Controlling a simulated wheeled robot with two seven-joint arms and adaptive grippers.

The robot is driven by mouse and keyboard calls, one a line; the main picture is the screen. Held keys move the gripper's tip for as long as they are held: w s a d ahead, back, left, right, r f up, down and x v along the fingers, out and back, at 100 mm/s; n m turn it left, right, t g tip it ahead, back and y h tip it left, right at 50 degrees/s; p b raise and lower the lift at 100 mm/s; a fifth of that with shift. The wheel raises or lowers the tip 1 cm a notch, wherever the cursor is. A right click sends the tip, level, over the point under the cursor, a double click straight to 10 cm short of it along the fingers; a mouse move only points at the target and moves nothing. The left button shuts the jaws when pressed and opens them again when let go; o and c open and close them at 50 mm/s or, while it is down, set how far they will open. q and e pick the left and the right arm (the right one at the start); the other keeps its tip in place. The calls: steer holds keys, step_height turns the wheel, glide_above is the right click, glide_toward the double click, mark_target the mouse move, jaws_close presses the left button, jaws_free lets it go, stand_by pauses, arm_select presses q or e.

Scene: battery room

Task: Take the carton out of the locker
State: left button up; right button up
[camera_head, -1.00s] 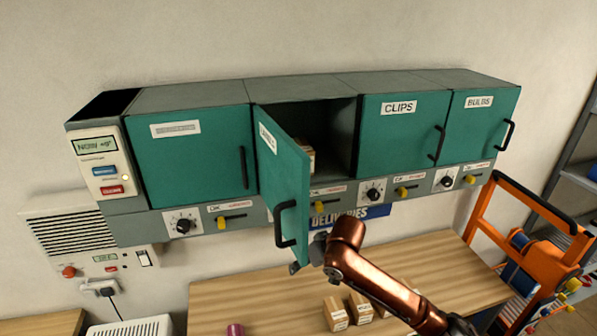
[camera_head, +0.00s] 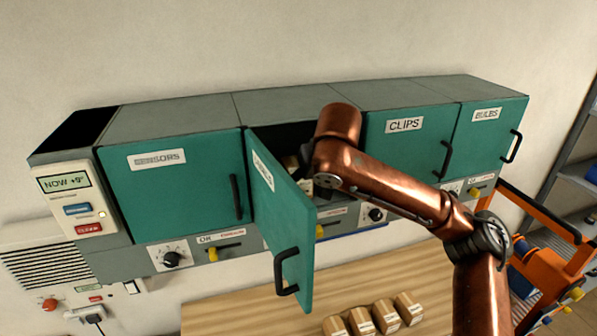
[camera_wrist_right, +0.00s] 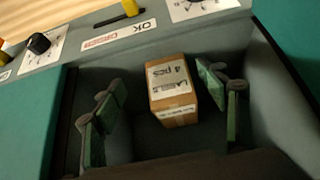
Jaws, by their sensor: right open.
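The carton (camera_wrist_right: 172,90) is a small brown box with white labels. It stands inside the open locker (camera_wrist_right: 145,138), which has grey walls. My right gripper (camera_wrist_right: 163,92) is inside the locker, its two green-padded fingers apart on either side of the carton, with gaps to it. In the head view the locker's green door (camera_head: 278,220) is swung open towards me, and my copper right arm reaches in past it. The arm and door hide most of the interior and the gripper there. My left gripper is not in view.
Shut lockers flank the open one: one at left (camera_head: 175,190), CLIPS (camera_head: 405,150) and BULBS (camera_head: 490,140) at right. Several small cartons (camera_head: 385,315) stand on the wooden table (camera_head: 235,315) below. An orange cart (camera_head: 545,260) stands at right. The open door edge is close to my arm.

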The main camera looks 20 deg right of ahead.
steer(key=w, duration=0.2)
steer(key=w+a+p, duration=0.1)
steer(key=w, duration=0.1)
steer(key=shift+w+r, duration=0.1)
steer(key=shift+w+p, duration=0.4)
steer(key=shift+w+r+p, duration=0.1)
steer(key=shift+w+p, duration=0.75)
steer(key=shift+w, duration=0.4)
steer(key=x, duration=0.1)
steer(key=p+x, duration=0.1)
steer(key=shift+w, duration=0.4)
steer(key=shift+w+f+p, duration=0.15)
steer(key=shift+f+p, duration=0.25)
steer(key=shift+p, duration=0.05)
steer(key=shift+f, duration=0.25)
steer(key=shift+c, duration=0.2)
steer(key=c, duration=0.8)
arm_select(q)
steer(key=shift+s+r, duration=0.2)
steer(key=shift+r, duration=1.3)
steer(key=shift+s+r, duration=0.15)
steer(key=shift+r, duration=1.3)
arm_select(e)
steer(key=c, duration=0.8)
steer(key=shift+o, duration=0.2)
